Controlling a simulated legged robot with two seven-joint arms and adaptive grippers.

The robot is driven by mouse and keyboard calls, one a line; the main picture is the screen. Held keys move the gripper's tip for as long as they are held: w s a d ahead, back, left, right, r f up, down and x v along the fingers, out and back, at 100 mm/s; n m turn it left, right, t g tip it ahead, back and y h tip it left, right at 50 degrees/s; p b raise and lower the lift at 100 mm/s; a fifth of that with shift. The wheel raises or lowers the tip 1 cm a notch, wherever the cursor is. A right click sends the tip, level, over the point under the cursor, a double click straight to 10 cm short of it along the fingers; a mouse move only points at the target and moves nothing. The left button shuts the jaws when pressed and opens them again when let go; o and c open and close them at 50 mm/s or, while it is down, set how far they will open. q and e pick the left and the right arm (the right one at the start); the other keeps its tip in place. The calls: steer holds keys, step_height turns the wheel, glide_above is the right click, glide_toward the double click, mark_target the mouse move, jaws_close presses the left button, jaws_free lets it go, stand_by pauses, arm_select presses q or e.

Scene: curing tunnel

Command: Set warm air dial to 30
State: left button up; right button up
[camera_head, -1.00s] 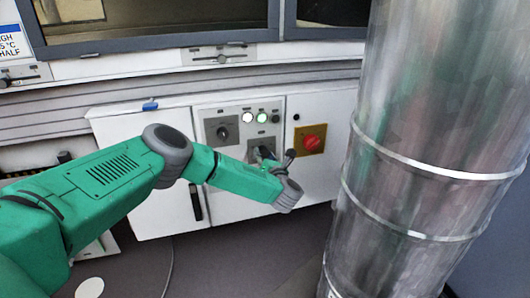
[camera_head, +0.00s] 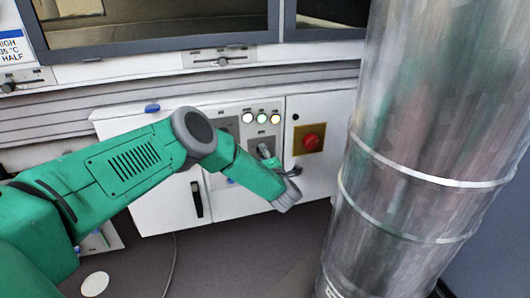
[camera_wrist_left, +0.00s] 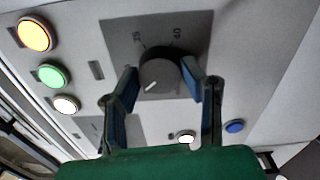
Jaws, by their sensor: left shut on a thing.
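The dial (camera_wrist_left: 158,76) is a dark grey round knob on a grey plate (camera_wrist_left: 120,40). The numbers 35 and 40 show beside it in the left wrist view, and its white mark points down and to the left there. My left gripper (camera_wrist_left: 160,75) has its blue-grey fingers on two sides of this knob and is shut on it. In the head view my left gripper (camera_head: 266,158) is at the lower right plate of the white cabinet's panel, where the knob is mostly hidden. My right gripper is not in view.
Several lit lamps, including a green one (camera_head: 262,118), sit above the gripper. A red rotary switch (camera_head: 311,142) on a yellow plate is to the right. A large metal duct (camera_head: 430,130) stands at the right. A blue button (camera_wrist_left: 234,126) is near the fingers.

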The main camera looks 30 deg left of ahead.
arm_select(q)
steer(key=m, duration=0.3)
steer(key=shift+a+r+m+p, duration=0.15)
steer(key=shift+r+m+p, duration=0.05)
steer(key=shift+m+p, duration=0.15)
steer(key=shift+r+m, duration=0.1)
steer(key=shift+m, duration=1.65)
steer(key=o, duration=1.1)
steer(key=shift+r, duration=0.15)
steer(key=shift+o, duration=0.2)
steer(key=shift+f, duration=0.25)
steer(key=v, duration=1.2)
steer(key=shift+r, duration=0.15)
